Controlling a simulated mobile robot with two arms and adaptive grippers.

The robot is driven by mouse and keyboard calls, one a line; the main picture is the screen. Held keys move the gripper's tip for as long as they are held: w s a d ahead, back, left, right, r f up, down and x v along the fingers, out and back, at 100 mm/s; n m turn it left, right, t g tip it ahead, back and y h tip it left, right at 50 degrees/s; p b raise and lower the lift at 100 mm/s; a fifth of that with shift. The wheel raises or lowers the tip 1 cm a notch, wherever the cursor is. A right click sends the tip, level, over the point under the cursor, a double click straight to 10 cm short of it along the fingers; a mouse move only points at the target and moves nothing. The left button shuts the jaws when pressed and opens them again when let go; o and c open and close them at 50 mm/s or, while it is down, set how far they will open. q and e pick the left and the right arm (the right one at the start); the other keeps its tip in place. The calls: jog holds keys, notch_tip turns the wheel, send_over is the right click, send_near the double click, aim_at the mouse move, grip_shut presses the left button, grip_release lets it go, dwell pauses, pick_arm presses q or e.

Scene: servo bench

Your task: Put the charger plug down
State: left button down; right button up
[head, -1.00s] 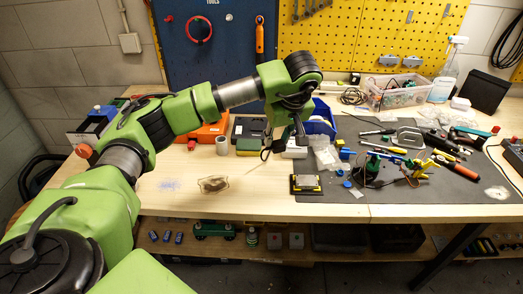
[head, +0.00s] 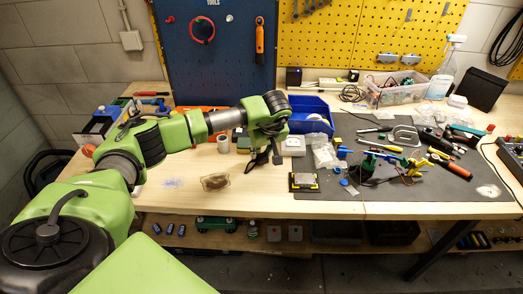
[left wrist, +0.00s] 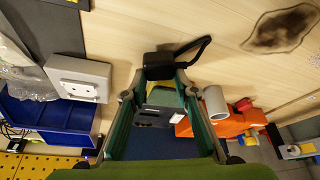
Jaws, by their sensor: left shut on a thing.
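The charger plug (left wrist: 158,66) is a black block with a dark looped cable at its right in the left wrist view. My left gripper (left wrist: 158,78) is shut on it, with one fingertip at each side. In the head view the left gripper (head: 265,154) hangs over the left-middle part of the wooden bench (head: 235,205), with the dark plug (head: 256,160) at its lower end. I cannot tell whether the plug touches the bench top. My right gripper is in neither view.
A dark burn mark (head: 215,182) lies left of the gripper. A grey cylinder (head: 223,145) stands behind. The front bench strip is clear.

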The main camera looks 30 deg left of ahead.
pick_arm(q)
jog(key=shift+f+b, duration=0.55)
jog(key=shift+f, duration=0.05)
jog(key=c, duration=1.8)
grip_release()
jog(key=shift+o, duration=0.9)
jog(key=shift+r, duration=0.1)
jog(key=shift+r, duration=0.1)
